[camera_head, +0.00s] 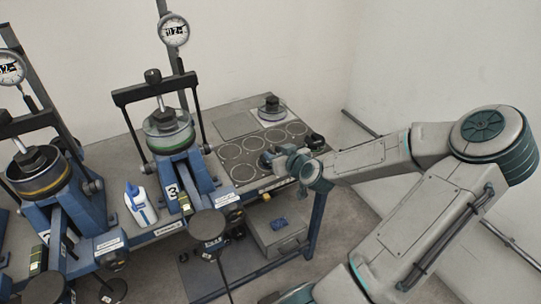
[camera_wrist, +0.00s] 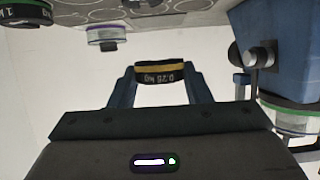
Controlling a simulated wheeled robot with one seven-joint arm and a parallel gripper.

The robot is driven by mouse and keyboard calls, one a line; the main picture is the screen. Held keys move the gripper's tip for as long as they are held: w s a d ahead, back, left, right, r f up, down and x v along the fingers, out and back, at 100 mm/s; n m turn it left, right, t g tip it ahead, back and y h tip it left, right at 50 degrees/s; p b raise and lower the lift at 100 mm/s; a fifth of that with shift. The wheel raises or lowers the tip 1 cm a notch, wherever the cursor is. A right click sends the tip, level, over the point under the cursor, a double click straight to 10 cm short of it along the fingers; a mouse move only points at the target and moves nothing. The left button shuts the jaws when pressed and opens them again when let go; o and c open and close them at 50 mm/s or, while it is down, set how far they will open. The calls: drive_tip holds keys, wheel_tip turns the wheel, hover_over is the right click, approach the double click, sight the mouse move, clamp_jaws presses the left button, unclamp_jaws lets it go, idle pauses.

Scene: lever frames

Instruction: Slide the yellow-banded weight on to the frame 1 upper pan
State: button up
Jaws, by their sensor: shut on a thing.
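The yellow-banded weight (camera_wrist: 158,73), black and marked 0.25 kg, is between the blue fingers of my gripper (camera_wrist: 158,84) in the wrist view. The gripper is shut on it. In the head view my gripper (camera_head: 276,159) is over the front right of the grey table, beside the ringed area; the weight's yellow band cannot be made out there. Frame 3 (camera_head: 172,192) stands in the middle with a green-ringed pan on top. Left of it is another frame (camera_head: 62,215) with a yellow-ringed upper pan (camera_head: 40,188) holding a dark weight. I cannot identify frame 1 for sure.
A weight on a clear-sided base (camera_head: 271,110) stands at the table's back right. Circles (camera_head: 245,150) mark the tabletop. A white and blue bottle (camera_head: 139,205) stands between the frames. A blue frame part (camera_wrist: 278,45) is at the wrist view's right. Dial gauges (camera_head: 173,30) rise behind.

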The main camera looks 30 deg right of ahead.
drive_tip(key=shift+r+p, duration=1.3)
drive_tip(key=shift+r, duration=0.3)
drive_tip(key=shift+s, duration=0.1)
